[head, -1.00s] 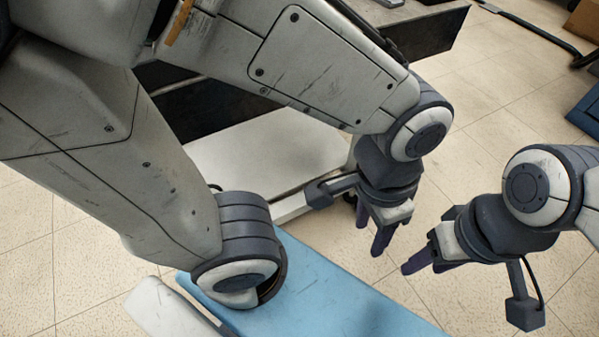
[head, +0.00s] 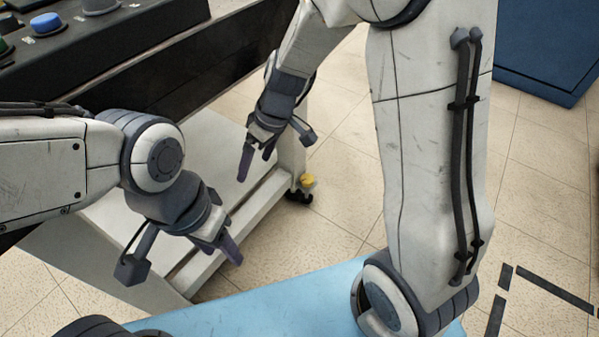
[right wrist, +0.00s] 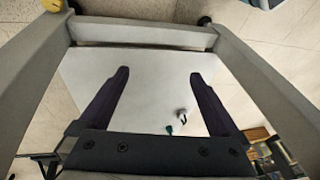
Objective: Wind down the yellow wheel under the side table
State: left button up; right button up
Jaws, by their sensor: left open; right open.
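The yellow wheel (head: 307,180) sits low at the corner of the side table, just above a black castor (head: 299,196). It is cut off at the upper left corner of the right wrist view (right wrist: 52,5). The side table (head: 292,155) has a pale frame with a white panel. My right gripper (head: 255,166) is open and empty, left of the yellow wheel and apart from it. In the right wrist view its spread fingers (right wrist: 158,75) show against the white panel. My left gripper (head: 226,254) is open and empty, in front of the table's lower rail (head: 240,220).
A dark console (head: 125,55) with coloured buttons stands at the upper left. A blue block (head: 545,50) is at the upper right. Tiled floor (head: 335,215) is clear around the yellow wheel. Dark strips (head: 555,292) mark the floor at the lower right.

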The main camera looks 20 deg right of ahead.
jog(key=w+d+f+t+b, duration=0.1)
jog(key=w+d+f+b, duration=0.2)
jog(key=w+d+f, duration=0.75)
jog(key=t+h+b, duration=0.1)
jog(key=t+b, duration=0.1)
jog(key=b, duration=0.1)
send_near(307, 178)
pick_arm(q)
notch_tip(307, 178, down, 11)
jog(key=b, duration=0.4)
jog(key=shift+f, duration=0.15)
pick_arm(e)
jog(key=x, duration=0.8)
jog(key=shift+a+f, duration=0.1)
jog(key=shift+f, duration=0.3)
pick_arm(q)
jog(key=shift+d, duration=0.1)
